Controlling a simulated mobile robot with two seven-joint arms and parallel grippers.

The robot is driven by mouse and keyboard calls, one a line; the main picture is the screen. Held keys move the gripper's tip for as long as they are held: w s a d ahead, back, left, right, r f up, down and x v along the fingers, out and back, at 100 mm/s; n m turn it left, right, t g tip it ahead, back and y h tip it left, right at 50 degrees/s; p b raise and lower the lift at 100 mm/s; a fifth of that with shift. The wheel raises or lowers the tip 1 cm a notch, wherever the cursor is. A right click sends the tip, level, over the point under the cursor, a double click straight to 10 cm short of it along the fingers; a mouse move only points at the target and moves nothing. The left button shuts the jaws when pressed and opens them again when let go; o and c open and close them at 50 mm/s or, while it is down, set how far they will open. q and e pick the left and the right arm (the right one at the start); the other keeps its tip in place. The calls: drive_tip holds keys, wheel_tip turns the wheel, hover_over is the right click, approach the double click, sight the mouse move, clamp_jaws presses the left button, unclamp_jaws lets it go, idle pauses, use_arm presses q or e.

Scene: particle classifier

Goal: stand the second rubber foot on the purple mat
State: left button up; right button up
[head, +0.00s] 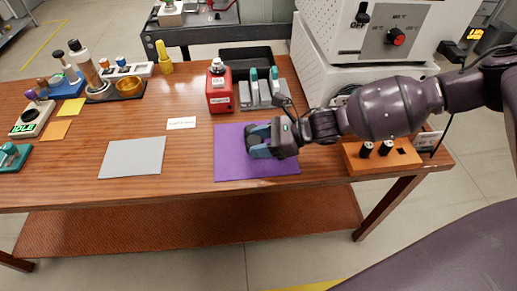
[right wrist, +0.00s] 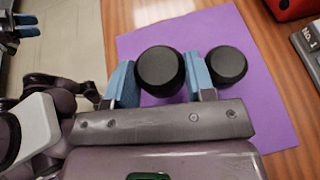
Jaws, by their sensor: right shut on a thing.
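The purple mat (head: 228,164) lies flat on the table and also shows in the right wrist view (right wrist: 265,115). My right gripper (right wrist: 160,82) is over the mat, shut on a black rubber foot (right wrist: 160,70) between its blue fingers. I cannot tell whether this foot touches the mat. Another black foot (right wrist: 227,65) stands on the mat just outside the right-hand finger. In the head view, my right gripper (head: 259,141) largely hides the feet. My left gripper (right wrist: 25,26) shows small at the wrist view's upper left corner; its opening is unclear.
An orange block (head: 372,164) at the right holds black cylindrical pieces. A red device (head: 219,92) and a grey rack (head: 262,98) with teal-topped pieces stand behind the mat. A grey mat (head: 132,158) lies to the left, with bare wood between.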

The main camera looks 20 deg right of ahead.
wheel_tip(320, 180, down, 3)
drive_tip(key=shift+f+b, duration=0.2)
drive_tip(key=shift+b, duration=0.15)
drive_tip(key=shift+r, duration=0.1)
drive_tip(key=o, duration=0.9)
